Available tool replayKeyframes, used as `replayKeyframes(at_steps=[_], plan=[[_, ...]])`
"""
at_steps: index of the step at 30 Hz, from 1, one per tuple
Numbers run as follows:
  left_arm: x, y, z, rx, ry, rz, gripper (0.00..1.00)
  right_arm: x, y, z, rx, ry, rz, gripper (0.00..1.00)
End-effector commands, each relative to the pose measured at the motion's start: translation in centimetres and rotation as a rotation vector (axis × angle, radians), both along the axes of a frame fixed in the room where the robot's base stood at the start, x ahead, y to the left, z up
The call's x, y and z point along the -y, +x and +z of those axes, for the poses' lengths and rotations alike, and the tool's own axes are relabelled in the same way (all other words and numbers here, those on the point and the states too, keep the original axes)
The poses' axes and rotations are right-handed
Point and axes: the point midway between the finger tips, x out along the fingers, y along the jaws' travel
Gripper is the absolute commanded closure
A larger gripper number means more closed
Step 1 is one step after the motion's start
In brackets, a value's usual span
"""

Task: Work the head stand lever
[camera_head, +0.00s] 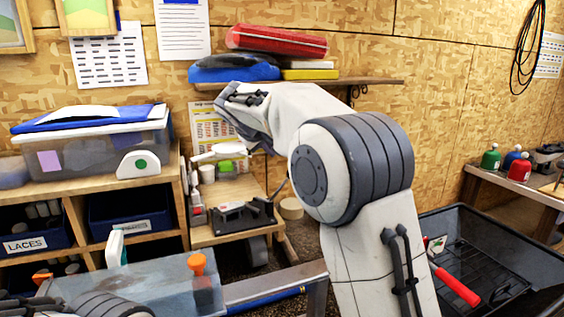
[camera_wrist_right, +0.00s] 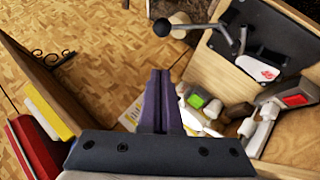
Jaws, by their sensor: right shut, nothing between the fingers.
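A black stand (camera_head: 240,217), which looks like the head stand, sits on the small wooden bench in the head view. In the right wrist view the stand (camera_wrist_right: 285,42) is at the upper right, with a metal lever ending in a black ball knob (camera_wrist_right: 162,27). My right gripper (camera_wrist_right: 160,75) is shut and empty, its dark fingers together. The knob lies beyond the fingertips in that picture, with a visible gap between them. In the head view my right arm reaches left above the bench, and its fingers are not clearly seen.
A shelf (camera_head: 380,81) with red and blue bags is on the wall behind my right arm. White tools and a green-screened device (camera_head: 226,166) crowd the bench behind the stand. A clear storage bin (camera_head: 90,150) stands at left. A black tray (camera_head: 480,240) is at right.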

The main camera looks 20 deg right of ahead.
Motion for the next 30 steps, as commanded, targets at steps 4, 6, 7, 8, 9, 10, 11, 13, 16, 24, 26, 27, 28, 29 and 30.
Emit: replayKeyframes(at_steps=[4,6,7,8,9,10,11,13,16,24,26,27,28,29,30], plan=[[0.0,0.0,1.2,0.000,0.000,0.000,0.59,1.5,1.9,-1.9,-0.004,0.000,-0.001,1.00],[0.0,0.0,1.2,0.000,0.000,0.000,0.59,2.2,1.9,-2.9,-0.003,0.000,-0.001,1.00],[0.0,0.0,1.3,0.000,0.000,0.000,0.59,2.5,1.8,-3.3,-0.005,-0.001,-0.001,1.00],[0.0,0.0,1.3,0.000,0.000,0.001,0.59,2.7,1.8,-3.6,-0.003,0.000,0.001,1.00],[0.0,0.0,1.4,0.000,0.000,0.001,0.59,2.9,1.7,-4.0,-0.003,0.001,0.000,1.00],[0.0,0.0,1.4,0.000,0.000,0.001,0.59,3.1,1.7,-4.2,-0.002,0.000,0.002,1.00],[0.0,0.0,1.5,0.000,0.000,0.001,0.59,3.2,1.7,-4.5,-0.002,0.000,0.003,1.00],[0.0,0.0,1.5,0.000,0.000,0.001,0.59,3.5,1.6,-4.9,0.000,0.001,0.002,1.00],[0.0,0.0,1.6,0.000,0.000,0.001,0.59,3.7,1.6,-5.2,0.000,0.001,0.004,1.00],[0.0,0.0,1.5,0.000,0.000,0.001,0.59,3.6,1.6,-5.3,0.001,0.001,0.005,1.00],[0.0,0.0,1.6,0.000,0.000,0.001,0.59,3.6,1.6,-5.3,0.001,0.002,0.006,1.00],[0.0,0.0,1.6,0.000,0.000,0.001,0.59,3.5,1.6,-5.3,0.000,0.003,0.006,1.00],[0.0,0.0,1.7,0.000,0.000,0.001,0.59,3.4,1.7,-5.3,0.000,0.006,0.007,1.00],[0.0,0.0,1.8,0.000,0.000,0.001,0.59,3.3,1.7,-5.2,0.000,0.008,0.009,1.00],[0.0,0.0,1.9,0.000,0.000,0.001,0.59,3.1,1.8,-5.2,0.000,0.015,0.013,1.00]])
